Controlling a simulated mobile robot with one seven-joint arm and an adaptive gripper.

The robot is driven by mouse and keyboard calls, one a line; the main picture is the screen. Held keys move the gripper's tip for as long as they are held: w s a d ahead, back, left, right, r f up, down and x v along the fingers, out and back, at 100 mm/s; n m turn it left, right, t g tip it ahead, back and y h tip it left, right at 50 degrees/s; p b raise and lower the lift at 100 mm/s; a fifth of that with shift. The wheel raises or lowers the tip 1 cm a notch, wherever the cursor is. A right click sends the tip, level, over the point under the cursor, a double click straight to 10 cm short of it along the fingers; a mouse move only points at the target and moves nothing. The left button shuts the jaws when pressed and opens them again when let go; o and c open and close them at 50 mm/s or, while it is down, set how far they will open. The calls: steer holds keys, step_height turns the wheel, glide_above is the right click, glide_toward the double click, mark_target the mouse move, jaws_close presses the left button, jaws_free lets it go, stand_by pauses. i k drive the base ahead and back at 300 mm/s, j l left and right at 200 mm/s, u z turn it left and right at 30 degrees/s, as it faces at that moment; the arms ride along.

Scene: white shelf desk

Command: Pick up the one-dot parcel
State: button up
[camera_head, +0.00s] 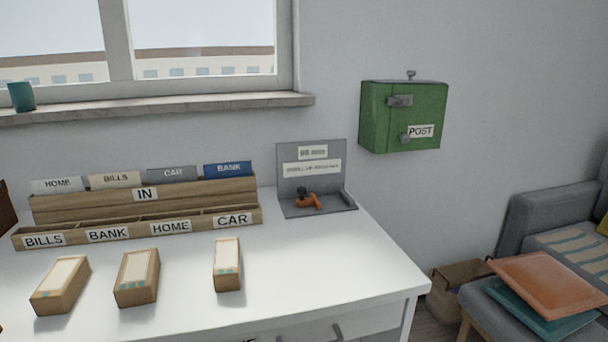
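Three small brown parcels with pale tops stand on the white desk (330,270) in a loose row: a left parcel (62,284), a middle parcel (137,276) and a right parcel (227,264). Each has small teal marks near its front top edge. The marks are too small to count surely, so I cannot tell which is the one-dot parcel. The parcels stand apart from each other. My gripper is not in view.
Behind the parcels stands a wooden sorter (190,222) labelled BILLS, BANK, HOME, CAR, with an IN rack (100,203) behind it. A grey stand (330,205) holds an orange object (310,201). A green POST box (400,120) hangs on the wall. The desk's right part is clear.

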mark_target(56, 294)
steer(key=u, duration=1.3)
